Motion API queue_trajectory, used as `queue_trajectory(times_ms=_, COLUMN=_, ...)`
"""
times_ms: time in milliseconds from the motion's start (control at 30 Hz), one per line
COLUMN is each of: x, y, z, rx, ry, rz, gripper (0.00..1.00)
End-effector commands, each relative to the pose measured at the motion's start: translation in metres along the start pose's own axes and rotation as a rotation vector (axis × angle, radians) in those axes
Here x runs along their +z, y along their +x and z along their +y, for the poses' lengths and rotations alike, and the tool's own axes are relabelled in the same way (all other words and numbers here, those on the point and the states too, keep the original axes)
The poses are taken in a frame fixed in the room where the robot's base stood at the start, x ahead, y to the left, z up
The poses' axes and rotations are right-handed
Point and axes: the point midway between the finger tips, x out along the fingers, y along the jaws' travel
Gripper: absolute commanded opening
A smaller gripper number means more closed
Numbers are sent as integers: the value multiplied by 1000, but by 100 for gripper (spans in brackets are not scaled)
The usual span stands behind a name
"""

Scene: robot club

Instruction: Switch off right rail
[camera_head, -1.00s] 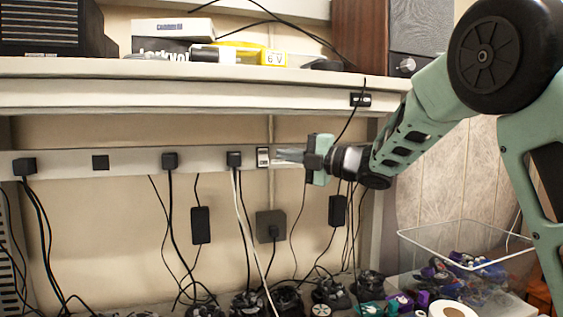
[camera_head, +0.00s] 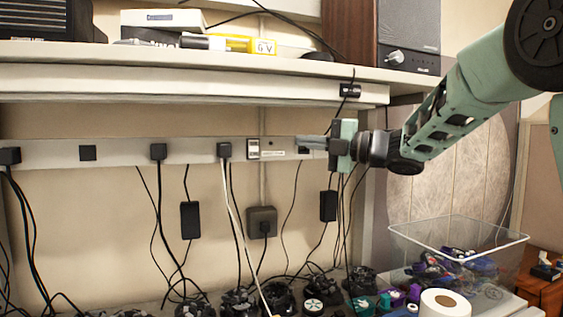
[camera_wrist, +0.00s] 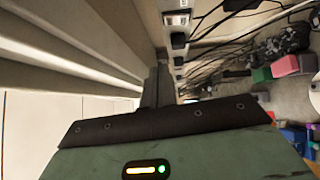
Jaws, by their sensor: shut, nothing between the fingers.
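A long grey power rail (camera_head: 200,151) runs along the wall below the shelf. A small pale switch (camera_head: 253,149) with dark parts sits on it, just right of a black plug (camera_head: 224,150); its on or off position is too small to tell. The switch also shows at the top of the wrist view (camera_wrist: 177,18). My gripper (camera_head: 302,143) is shut and empty. It points left along the right part of the rail, to the right of the switch and apart from it. In the wrist view its shut fingers (camera_wrist: 158,84) lie beside the rail; contact there cannot be told.
A shelf (camera_head: 180,82) overhangs the rail. Black cables and adapters (camera_head: 190,220) hang below. A clear bin (camera_head: 458,240) of parts and a white roll (camera_head: 445,303) stand at the lower right. Several black wheeled items (camera_head: 278,297) line the bench.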

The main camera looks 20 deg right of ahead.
Motion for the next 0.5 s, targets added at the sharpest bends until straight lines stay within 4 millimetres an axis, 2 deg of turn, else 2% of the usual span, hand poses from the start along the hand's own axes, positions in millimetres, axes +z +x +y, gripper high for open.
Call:
queue_trajectory(times_ms=133, x=0, y=1, z=-1, rx=0, ry=5, rz=-3, gripper=0)
queue_trajectory(times_ms=267, x=-7, y=15, z=-13, rx=-8, ry=114, rz=-76, gripper=0)
queue_trajectory(times_ms=367, x=-19, y=32, z=-38, rx=-42, ry=296, rz=-190, gripper=0)
queue_trajectory(times_ms=467, x=-45, y=42, z=-78, rx=-121, ry=529, rz=-325, gripper=0)
queue_trajectory(times_ms=500, x=-60, y=43, z=-96, rx=-165, ry=623, rz=-378, gripper=0)
